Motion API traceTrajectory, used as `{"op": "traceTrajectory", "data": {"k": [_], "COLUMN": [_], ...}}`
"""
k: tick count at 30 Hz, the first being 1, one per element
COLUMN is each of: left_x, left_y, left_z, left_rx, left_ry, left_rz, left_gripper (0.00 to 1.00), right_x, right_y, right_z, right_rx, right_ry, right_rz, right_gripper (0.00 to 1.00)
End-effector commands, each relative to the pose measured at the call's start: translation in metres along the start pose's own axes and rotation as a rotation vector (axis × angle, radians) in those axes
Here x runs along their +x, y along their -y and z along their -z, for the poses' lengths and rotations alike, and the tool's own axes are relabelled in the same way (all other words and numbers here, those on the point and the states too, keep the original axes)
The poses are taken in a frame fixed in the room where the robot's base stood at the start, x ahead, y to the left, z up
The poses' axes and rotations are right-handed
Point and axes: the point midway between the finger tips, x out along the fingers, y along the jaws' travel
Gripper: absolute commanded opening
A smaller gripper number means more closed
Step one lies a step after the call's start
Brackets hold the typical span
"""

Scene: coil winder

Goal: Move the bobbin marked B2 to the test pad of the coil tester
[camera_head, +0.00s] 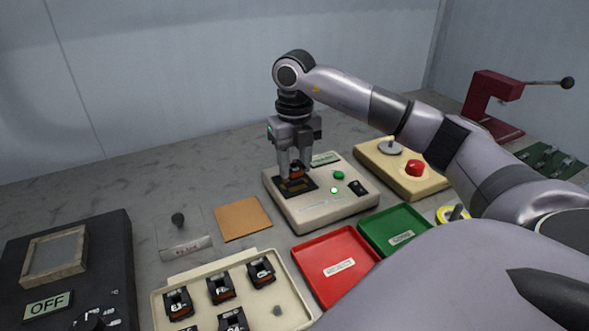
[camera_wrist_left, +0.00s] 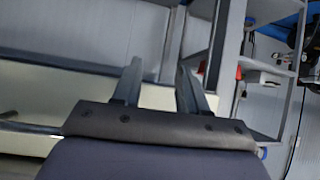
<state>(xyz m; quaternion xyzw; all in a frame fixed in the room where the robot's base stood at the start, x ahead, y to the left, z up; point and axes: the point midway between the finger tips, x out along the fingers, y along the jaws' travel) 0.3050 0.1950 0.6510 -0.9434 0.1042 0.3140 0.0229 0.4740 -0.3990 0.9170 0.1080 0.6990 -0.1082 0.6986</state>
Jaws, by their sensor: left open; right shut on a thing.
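My right gripper (camera_head: 294,168) points down over the coil tester (camera_head: 336,211), a cream box with a green button and a lit green lamp. The right gripper is shut on a small dark bobbin with copper windings (camera_head: 297,171), at the black test pad (camera_head: 288,190). I cannot tell whether the bobbin touches the pad, and its mark is not readable. Several other bobbins (camera_head: 220,288) sit in a cream tray (camera_head: 163,304) at the front. My left gripper (camera_wrist_left: 158,70) shows in the left wrist view, open and empty, away from the bobbins.
A red tray (camera_head: 312,258) and a green tray (camera_head: 377,232) lie in front of the tester. A cream box with a red button (camera_head: 413,167) stands to its right. An orange-brown mat (camera_head: 242,218) lies left of it. A black device marked OFF (camera_head: 110,245) stands far left.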

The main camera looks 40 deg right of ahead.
Motion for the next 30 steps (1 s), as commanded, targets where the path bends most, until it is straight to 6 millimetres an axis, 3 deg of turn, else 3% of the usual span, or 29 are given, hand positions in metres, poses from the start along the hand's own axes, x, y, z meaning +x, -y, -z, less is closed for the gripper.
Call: {"op": "traceTrajectory", "data": {"k": [3, 14, 15, 17, 26, 30], "left_x": [0.001, 0.002, 0.002, 0.002, 0.001, 0.001], "left_y": [0.001, 0.003, 0.003, 0.003, 0.003, 0.003], "left_z": [-0.001, -0.002, -0.001, -0.001, 0.000, 0.001], "left_rx": [0.000, 0.000, 0.000, 0.000, 0.000, 0.001], "left_ry": [0.002, 0.001, 0.001, 0.001, 0.000, -0.003], "left_rz": [0.001, 0.005, 0.005, 0.005, 0.005, 0.005], "left_gripper": [0.43, 0.43, 0.43, 0.43, 0.43, 0.43], "right_x": [0.016, 0.020, 0.020, 0.019, 0.018, 0.007], "right_y": [0.001, 0.000, 0.000, 0.000, 0.000, 0.000], "right_z": [0.000, 0.000, 0.000, 0.000, 0.000, -0.001], "right_rx": [0.000, 0.000, 0.000, 0.000, 0.000, 0.000], "right_ry": [0.000, 0.001, 0.001, 0.001, 0.001, 0.004], "right_rz": [0.001, 0.000, 0.000, 0.000, 0.000, -0.002], "right_gripper": [0.10, 0.10, 0.46, 0.65, 0.65, 0.65]}}
